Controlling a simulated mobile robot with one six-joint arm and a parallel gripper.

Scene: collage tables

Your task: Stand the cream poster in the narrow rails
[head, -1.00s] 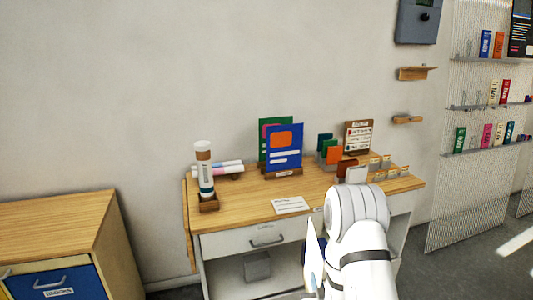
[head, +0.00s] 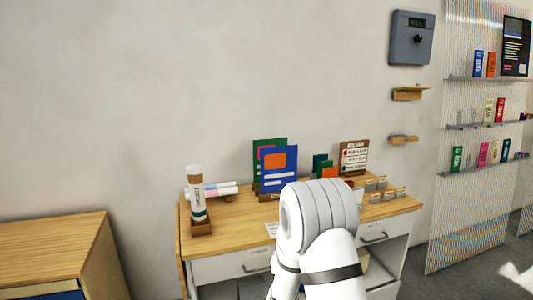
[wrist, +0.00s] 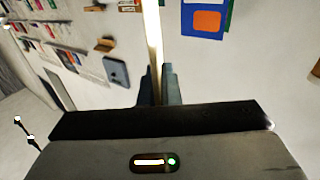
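The cream poster (wrist: 153,35) shows edge-on in the wrist view as a thin, bright upright strip. My gripper (wrist: 159,84) is shut on it, with one dark finger on each side. In the head view my white arm hides the gripper and most or all of the poster. A blue poster (head: 278,175) and a green poster (head: 257,150) stand upright in wooden holders at the back of the desk (head: 235,215). I cannot tell which holder is the narrow rails; they may be behind my arm.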

